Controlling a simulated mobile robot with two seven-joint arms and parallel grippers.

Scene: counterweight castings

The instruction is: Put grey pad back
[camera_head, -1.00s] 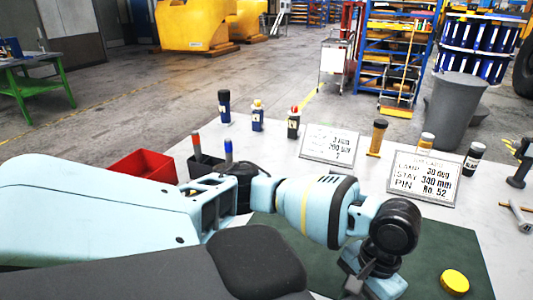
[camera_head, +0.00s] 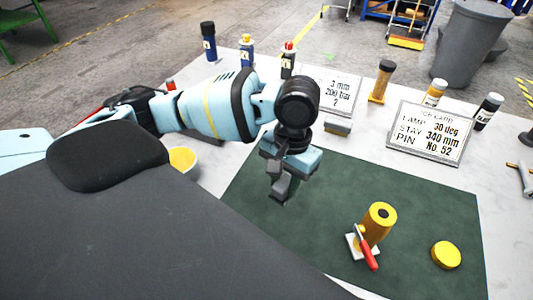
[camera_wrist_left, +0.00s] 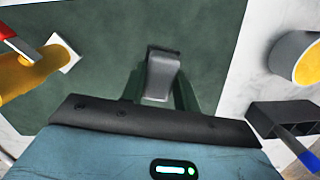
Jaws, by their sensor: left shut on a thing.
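My left gripper (camera_head: 279,182) hangs over the far left part of the green mat (camera_head: 335,205), pointing down. It is shut on a small grey block, the grey pad (camera_wrist_left: 162,76), which sticks out between the fingers in the left wrist view. In the head view the grey pad (camera_head: 284,187) shows at the fingertips; whether it touches the mat is unclear. A yellow cylindrical casting (camera_head: 379,221) stands on the mat with a red-handled tool (camera_head: 366,252) and a small white piece at its foot. My right gripper is out of view.
A yellow disc (camera_head: 446,254) lies on the mat's right. A bowl with a yellow inside (camera_head: 182,160) stands left of the mat. Cards (camera_head: 430,133), several bottles and a small block (camera_head: 338,127) line the back. The mat's middle is clear.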

